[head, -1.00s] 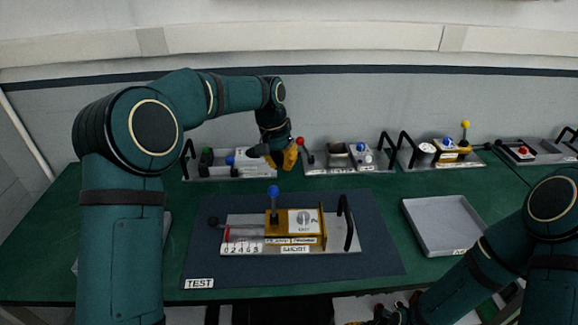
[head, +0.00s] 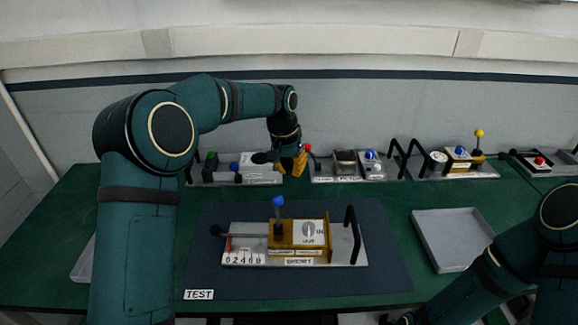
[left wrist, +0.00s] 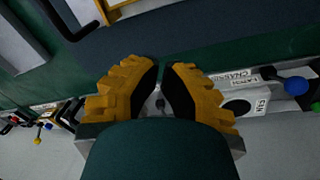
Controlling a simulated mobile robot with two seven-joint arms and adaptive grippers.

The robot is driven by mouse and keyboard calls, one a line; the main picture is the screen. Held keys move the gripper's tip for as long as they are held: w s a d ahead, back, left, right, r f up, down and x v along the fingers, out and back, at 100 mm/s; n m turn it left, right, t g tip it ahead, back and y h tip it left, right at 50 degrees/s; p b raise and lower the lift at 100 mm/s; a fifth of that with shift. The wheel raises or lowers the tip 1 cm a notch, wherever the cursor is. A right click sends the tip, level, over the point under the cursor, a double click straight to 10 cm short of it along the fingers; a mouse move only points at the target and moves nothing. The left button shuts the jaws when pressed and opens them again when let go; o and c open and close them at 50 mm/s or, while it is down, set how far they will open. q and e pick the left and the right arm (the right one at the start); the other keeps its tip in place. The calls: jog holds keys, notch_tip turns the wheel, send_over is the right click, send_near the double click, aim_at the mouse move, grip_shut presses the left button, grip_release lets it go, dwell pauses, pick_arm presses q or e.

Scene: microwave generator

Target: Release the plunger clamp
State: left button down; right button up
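The fixture on the dark test mat (head: 350,283) has a grey plate (head: 340,262) and an ochre block (head: 284,234). A lever with a blue knob (head: 278,201) stands upright on it. A dark-knobbed rod (head: 215,231) sticks out at its left end. Which part is the plunger clamp I cannot tell for sure. My left gripper (head: 290,165) is beyond the fixture, pointing down at the back row of devices. In the left wrist view its fingers (left wrist: 161,68) stand a narrow gap apart, with nothing visibly held. My right gripper is outside the frame.
Several devices line the back, including one with a blue knob (head: 234,167), one with a red knob (head: 308,148) and one with a yellow knob (head: 479,133). A grey tray (head: 450,242) lies right of the mat. A black handle (head: 352,235) rises from the fixture's right end.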

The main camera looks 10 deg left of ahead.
aim_at(278, 211)
pick_arm(q)
jog(key=s+f, duration=0.3)
jog(key=f, duration=0.2)
jog(key=shift+s+b, duration=0.25)
jog(key=shift+b, duration=0.15)
